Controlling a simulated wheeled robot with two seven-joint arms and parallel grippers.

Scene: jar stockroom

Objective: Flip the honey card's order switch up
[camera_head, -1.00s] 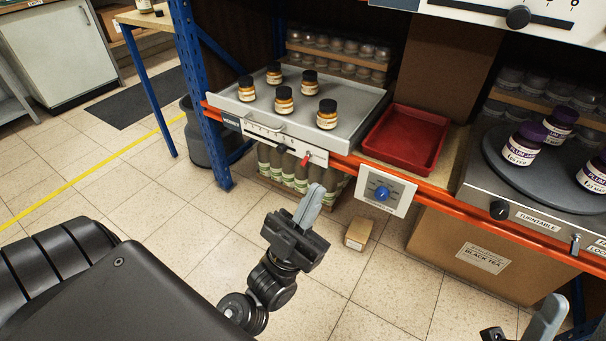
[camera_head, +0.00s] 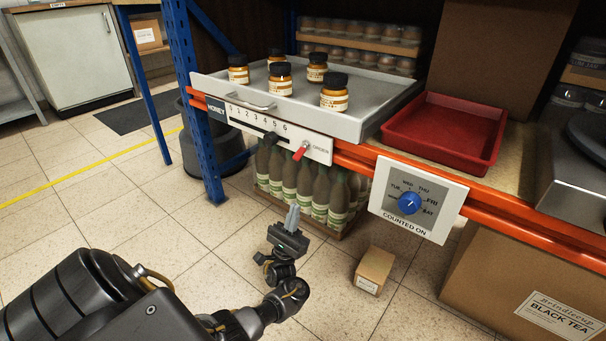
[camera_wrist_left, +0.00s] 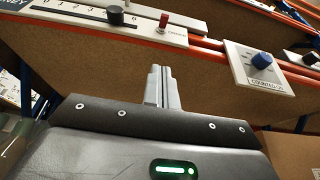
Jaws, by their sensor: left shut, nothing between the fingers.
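The red lever also shows in the wrist view (camera_wrist_left: 164,21). My left gripper (camera_head: 292,212) is shut and empty, below and in front of the switch and apart from it. Its fingers show in the wrist view (camera_wrist_left: 162,86), pointing toward the shelf front. My right gripper is out of view.
A black slider knob (camera_head: 270,137) sits left of the switch. A "counted on" dial (camera_head: 409,203) is to the right on the orange beam. Several honey jars stand on the tray (camera_head: 215,84). Bottles (camera_head: 315,187) stand below, and a small box (camera_head: 374,270) is on the floor.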

